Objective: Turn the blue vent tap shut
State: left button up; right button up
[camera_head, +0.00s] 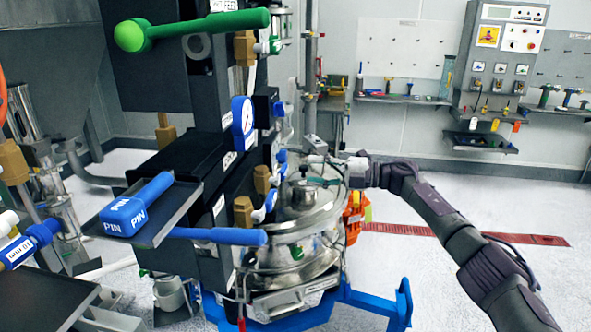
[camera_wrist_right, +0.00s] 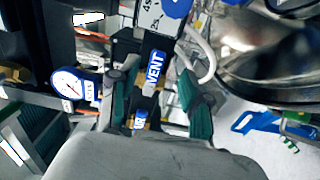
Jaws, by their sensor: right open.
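The blue vent tap (camera_wrist_right: 154,73) has a short blue handle with white VENT lettering. It shows in the right wrist view, standing between the two green finger pads of my right gripper (camera_wrist_right: 158,100). The pads are wide apart, one to each side of the handle, and a gap shows on both sides. In the head view my right gripper (camera_head: 322,172) is over the steel vessel, beside the black column. Several small blue parts are near it there, and I cannot tell which is the vent tap. My left gripper is not in view.
The round steel vessel (camera_head: 292,258) stands close under my right gripper. A blue-rimmed gauge (camera_wrist_right: 68,84) is left of the tap. A green lever (camera_head: 195,28) and a blue lever (camera_head: 215,236) stick out. A blue PIN piece (camera_head: 135,207) lies on a tray.

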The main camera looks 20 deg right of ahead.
jog(key=shift+v, duration=2.05)
